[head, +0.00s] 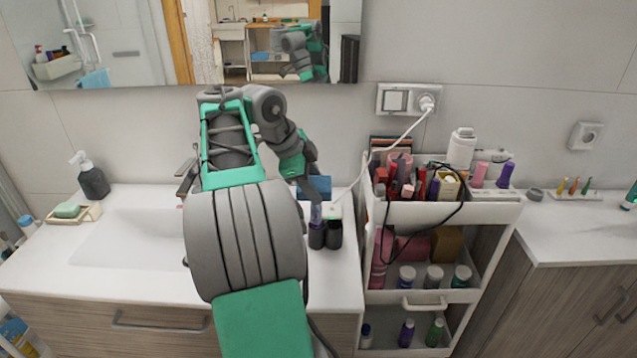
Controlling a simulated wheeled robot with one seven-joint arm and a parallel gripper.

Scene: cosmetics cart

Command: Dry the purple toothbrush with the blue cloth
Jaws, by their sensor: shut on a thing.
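My arm reaches over the counter, and my gripper (318,190) points down near the wall, between the sink and the cart. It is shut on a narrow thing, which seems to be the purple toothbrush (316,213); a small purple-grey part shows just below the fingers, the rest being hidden. A blue patch, seemingly the blue cloth (324,183), shows behind the gripper, largely covered by it. I cannot tell whether toothbrush and cloth touch.
Two dark containers (334,234) stand just below my gripper. A white cart (440,214) crowded with cosmetics stands to the right, with a white cable (400,137) running from the wall socket. The sink (135,237), soap dispenser (91,178) and soap dish (73,213) are left.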

